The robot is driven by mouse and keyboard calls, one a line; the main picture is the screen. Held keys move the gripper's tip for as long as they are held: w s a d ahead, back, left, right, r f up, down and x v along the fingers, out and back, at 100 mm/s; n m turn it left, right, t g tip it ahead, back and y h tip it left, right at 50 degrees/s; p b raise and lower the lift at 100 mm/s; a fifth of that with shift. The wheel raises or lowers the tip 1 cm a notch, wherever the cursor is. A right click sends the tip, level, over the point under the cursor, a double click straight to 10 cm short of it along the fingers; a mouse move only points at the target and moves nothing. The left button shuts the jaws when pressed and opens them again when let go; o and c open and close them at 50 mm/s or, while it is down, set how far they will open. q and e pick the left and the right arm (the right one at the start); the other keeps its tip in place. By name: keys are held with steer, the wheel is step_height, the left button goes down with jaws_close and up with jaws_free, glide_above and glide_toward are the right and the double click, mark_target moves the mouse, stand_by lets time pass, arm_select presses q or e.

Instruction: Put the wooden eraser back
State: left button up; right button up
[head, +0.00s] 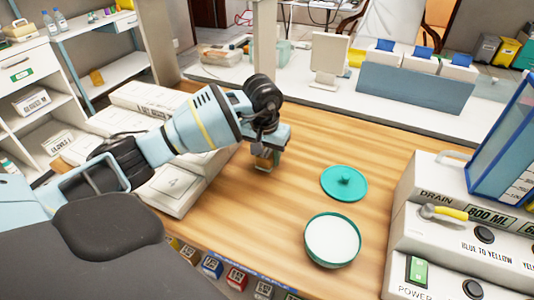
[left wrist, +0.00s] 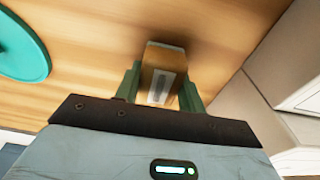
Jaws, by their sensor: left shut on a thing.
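My left gripper (head: 265,160) points down over the wooden table, left of the teal lid. It is shut on the wooden eraser, a small brown block with a grey strip on its face. The eraser (left wrist: 163,75) shows between the two green fingers in the left wrist view. In the head view the eraser is mostly hidden by the gripper, low over the table; I cannot tell whether it touches the wood. My right gripper is in neither view.
A teal lid (head: 344,182) and a teal bowl with white contents (head: 332,239) are on the wooden table (head: 285,205). White boxes (head: 173,187) lie to the left. A white unit with knobs (head: 440,245) stands at the right.

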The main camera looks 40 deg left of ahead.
mark_target(265, 156)
arm_select(q)
steer(key=shift+f, duration=0.2)
steer(key=o, duration=0.9)
steer(key=shift+o, duration=0.2)
steer(key=shift+r, duration=0.15)
step_height(265, 156, up, 12)
steer(key=s, duration=0.1)
steer(key=shift+s+d, duration=0.2)
steer(key=shift+s, duration=0.05)
